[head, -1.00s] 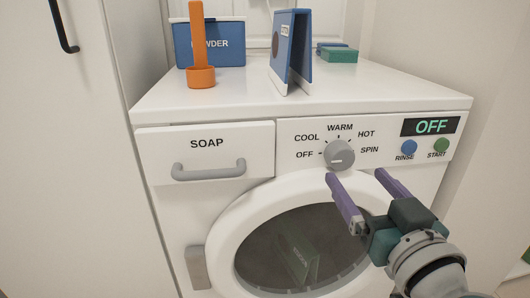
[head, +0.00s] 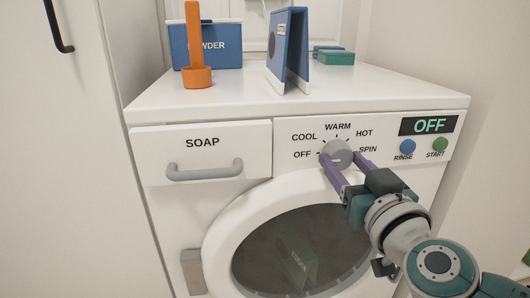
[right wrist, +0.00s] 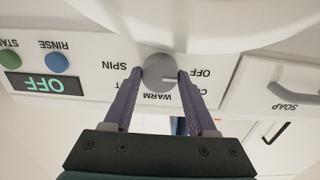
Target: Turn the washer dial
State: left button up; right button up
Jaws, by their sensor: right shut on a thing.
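The washer dial (head: 336,148) is a round grey knob on the white washer's front panel, ringed by the labels OFF, COOL, WARM, HOT and SPIN. My right gripper (head: 340,157) has its two purple fingers on either side of the dial and is shut on it. The right wrist view shows the dial (right wrist: 159,74) between the fingertips, with its pale mark toward OFF. The display (head: 429,125) reads OFF. My left gripper is in neither view.
A blue RINSE button (head: 407,146) and a green START button (head: 440,145) are right of the dial. The SOAP drawer (head: 204,150) is at left, the round door (head: 222,245) below. A powder box (head: 222,48), an orange scoop (head: 197,77) and a blue folded board (head: 290,45) stand on top.

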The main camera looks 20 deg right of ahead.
jog(key=c, duration=0.7)
jog(key=shift+c, duration=0.2)
jog(key=shift+m, duration=0.4)
jog(key=m, duration=0.3)
jog(key=shift+p, duration=0.3)
jog(key=m, duration=0.3)
jog(key=shift+m, duration=1)
jog(key=o, duration=1.4)
